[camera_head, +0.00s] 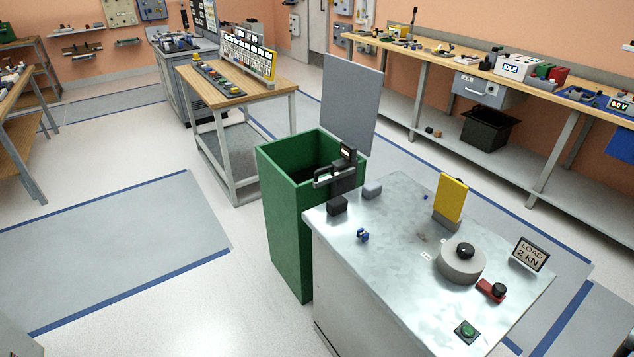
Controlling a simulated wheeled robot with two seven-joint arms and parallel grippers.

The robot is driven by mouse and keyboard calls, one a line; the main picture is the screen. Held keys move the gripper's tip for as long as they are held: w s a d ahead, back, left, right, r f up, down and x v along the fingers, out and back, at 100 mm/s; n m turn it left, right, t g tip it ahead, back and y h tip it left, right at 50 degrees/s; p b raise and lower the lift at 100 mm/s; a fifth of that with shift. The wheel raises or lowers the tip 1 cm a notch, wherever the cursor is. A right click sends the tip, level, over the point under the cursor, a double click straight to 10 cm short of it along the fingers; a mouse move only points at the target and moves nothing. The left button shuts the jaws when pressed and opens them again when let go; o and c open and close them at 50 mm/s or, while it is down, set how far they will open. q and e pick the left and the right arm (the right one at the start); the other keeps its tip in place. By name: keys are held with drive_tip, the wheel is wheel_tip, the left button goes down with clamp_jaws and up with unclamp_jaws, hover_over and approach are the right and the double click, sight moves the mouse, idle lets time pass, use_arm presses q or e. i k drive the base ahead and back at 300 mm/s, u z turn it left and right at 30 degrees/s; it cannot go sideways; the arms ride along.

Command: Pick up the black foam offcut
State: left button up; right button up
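Neither of my grippers is in view.
An open green bin (284,215) stands against the cabinet's left side. On the cabinet are a yellow plate (451,199), a round grey piece with a black knob (461,261), a red-and-black part (491,290), a green button (467,331) and a load sign (530,254). Floor to the left is clear.

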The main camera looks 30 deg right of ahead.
sight(335, 205)
drive_tip(key=i, duration=3.2)
drive_tip(key=z, duration=3.4)
